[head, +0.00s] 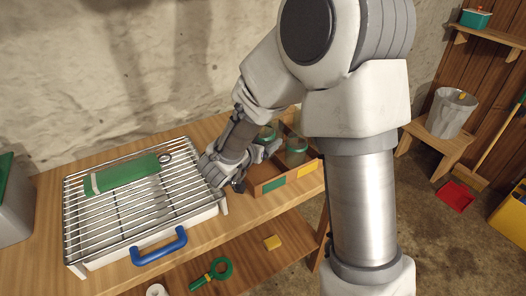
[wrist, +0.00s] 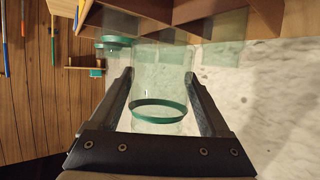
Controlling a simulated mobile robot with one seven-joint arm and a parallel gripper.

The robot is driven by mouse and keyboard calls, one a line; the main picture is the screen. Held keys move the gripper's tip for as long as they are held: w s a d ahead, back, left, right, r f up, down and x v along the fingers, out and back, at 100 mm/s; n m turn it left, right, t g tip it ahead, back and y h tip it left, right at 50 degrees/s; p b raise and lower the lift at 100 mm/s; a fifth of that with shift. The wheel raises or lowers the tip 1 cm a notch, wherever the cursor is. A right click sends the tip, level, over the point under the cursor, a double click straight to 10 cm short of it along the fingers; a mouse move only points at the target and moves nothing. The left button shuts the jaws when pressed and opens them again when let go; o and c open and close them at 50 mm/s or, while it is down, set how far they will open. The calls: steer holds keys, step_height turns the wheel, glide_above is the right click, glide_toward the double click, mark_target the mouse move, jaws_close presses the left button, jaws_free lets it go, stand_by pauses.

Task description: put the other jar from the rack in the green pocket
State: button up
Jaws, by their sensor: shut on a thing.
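My gripper (wrist: 160,98) is shut on a clear glass jar (wrist: 158,75) with a green band, its fingers on either side of it. In the head view the held jar's green top (head: 267,132) shows just behind my gripper (head: 268,149), over the wooden crate. Another green-topped jar (head: 296,152) stands in the crate to the right; its green lid also shows in the wrist view (wrist: 114,42). The crate's front carries a green label (head: 275,185) and a yellow label (head: 307,169). I cannot tell whether the held jar's base touches the crate floor.
The stone wall runs close behind the crate. Wooden dividers (wrist: 195,12) show in the wrist view.

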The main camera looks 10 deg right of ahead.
steer(key=shift+s+a+f, duration=0.1)
steer(key=shift+s, duration=0.05)
stand_by(0.4)
steer(key=shift+f+b, duration=2.45)
steer(key=shift+f, duration=1.2)
steer(key=shift+f, duration=0.4)
steer(key=o, duration=1.4)
steer(key=p+v, duration=0.4)
steer(key=v, duration=1.3)
steer(key=shift+s+a, duration=0.15)
steer(key=shift+a, duration=0.15)
